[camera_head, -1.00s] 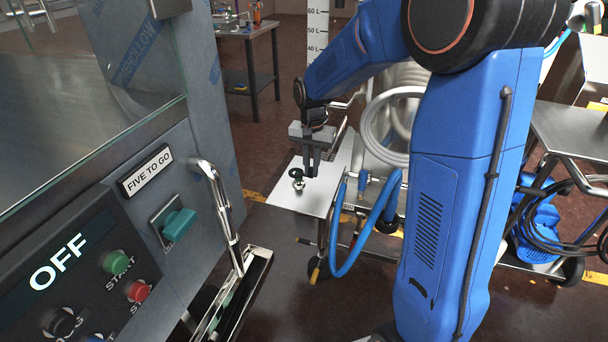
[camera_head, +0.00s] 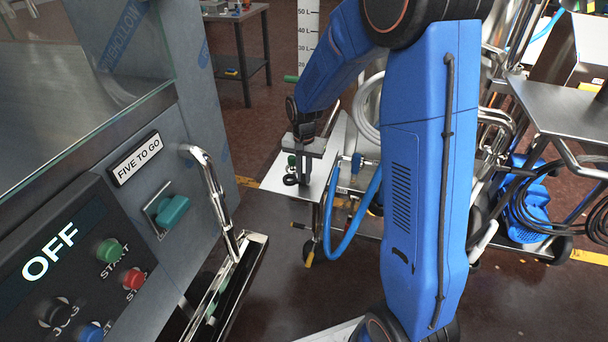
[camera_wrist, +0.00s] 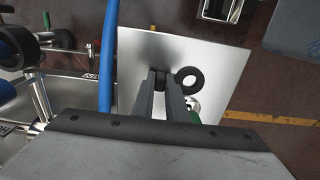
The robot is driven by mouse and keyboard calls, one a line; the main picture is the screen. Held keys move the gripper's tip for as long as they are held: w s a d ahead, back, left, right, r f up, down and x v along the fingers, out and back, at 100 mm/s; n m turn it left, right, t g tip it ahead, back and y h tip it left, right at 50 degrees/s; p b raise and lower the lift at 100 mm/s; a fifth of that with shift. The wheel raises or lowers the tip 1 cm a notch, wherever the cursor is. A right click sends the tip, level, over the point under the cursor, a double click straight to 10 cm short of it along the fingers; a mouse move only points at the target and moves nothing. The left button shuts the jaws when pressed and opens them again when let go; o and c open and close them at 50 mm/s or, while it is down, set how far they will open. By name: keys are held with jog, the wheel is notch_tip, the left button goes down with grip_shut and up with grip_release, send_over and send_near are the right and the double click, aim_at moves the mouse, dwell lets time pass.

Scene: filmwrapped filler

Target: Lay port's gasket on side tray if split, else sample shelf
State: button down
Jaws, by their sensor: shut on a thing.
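My gripper (camera_wrist: 160,80) points down over a pale metal plate (camera_wrist: 133,45) on a cart. It is shut on a small dark piece that seems to belong to the gasket, a black ring (camera_wrist: 189,79) just right of the fingertips in the wrist view. The ring also shows beside my gripper (camera_head: 304,182) in the head view (camera_head: 290,180). It looks closed all round, but it is too small to rule out a split. A silver fitting with green (camera_wrist: 193,105), perhaps the port, is partly hidden below the ring.
A blue hose (camera_head: 352,245) hangs at the cart's side. A machine panel with an OFF display (camera_head: 50,254) and a chrome handle (camera_head: 213,190) stands at left. A metal table (camera_head: 565,105) is at right, with coiled cables (camera_head: 530,190) below.

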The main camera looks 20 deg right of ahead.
aim_at(304, 175)
jog(key=c, duration=1.8)
grip_release()
jog(key=shift+f, duration=0.1)
jog(key=shift+o, duration=0.2)
notch_tip(304, 175, up, 11)
jog(key=s+d+r+n+t, duration=0.1)
jog(key=s+d+r+n, duration=0.1)
jog(key=s+r, duration=0.55)
jog(key=s+d+r+n+t, duration=0.2)
jog(key=s+n, duration=0.3)
jog(key=s, duration=2)
jog(key=shift+s+r+t, duration=0.15)
jog(key=shift+r+t, duration=0.05)
jog(key=shift+t, duration=0.7)
